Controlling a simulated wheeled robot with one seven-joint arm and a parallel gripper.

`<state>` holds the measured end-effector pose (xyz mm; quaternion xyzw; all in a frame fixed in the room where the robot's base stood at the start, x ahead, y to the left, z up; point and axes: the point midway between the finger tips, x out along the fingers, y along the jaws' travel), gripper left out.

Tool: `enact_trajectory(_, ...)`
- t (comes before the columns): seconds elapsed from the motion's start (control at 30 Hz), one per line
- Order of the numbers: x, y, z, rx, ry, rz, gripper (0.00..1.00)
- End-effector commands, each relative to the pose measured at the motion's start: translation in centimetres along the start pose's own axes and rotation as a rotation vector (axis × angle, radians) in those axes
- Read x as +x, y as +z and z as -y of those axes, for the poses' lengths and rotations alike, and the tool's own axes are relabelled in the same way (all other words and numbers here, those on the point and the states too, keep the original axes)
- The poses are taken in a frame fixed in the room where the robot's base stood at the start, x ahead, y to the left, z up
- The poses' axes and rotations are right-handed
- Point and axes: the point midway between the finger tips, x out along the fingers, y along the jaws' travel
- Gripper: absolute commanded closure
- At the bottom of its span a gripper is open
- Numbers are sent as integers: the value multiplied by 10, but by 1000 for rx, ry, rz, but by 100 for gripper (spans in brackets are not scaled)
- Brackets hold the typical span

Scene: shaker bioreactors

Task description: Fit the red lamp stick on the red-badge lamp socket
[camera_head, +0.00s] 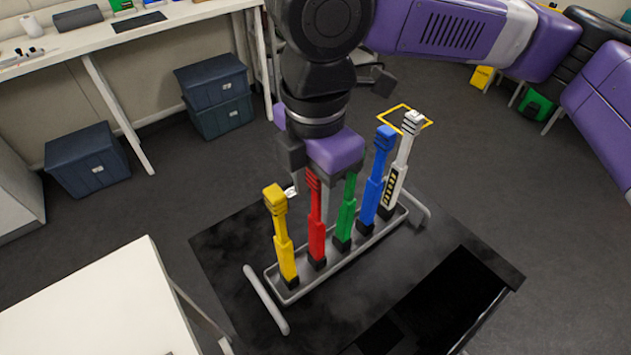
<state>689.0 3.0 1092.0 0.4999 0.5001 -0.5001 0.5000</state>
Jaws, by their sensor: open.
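The red lamp stick (316,230) stands upright in a grey rack (347,262), between the yellow and green sticks. My gripper (309,189) points down at the top of the red stick. Its jaws are open. One finger shows left of the red stick's top, and the other is partly hidden behind the sticks. I cannot tell from this view whether the fingers straddle the red stick or hang behind it. I cannot make out a red-badge lamp socket in this view.
A yellow stick (282,240), a green stick (346,210), a blue stick (374,185) and a white stick (398,170) share the rack. The rack stands on a dark table (232,265). A white table (95,305) is at lower left. Dark bins (88,160) sit by the wall.

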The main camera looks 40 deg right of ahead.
Motion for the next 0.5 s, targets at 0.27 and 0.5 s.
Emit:
enact_trajectory(0.27,0,0,0,0,0,0,76)
enact_trajectory(0.5,0,0,0,1,0,0,100)
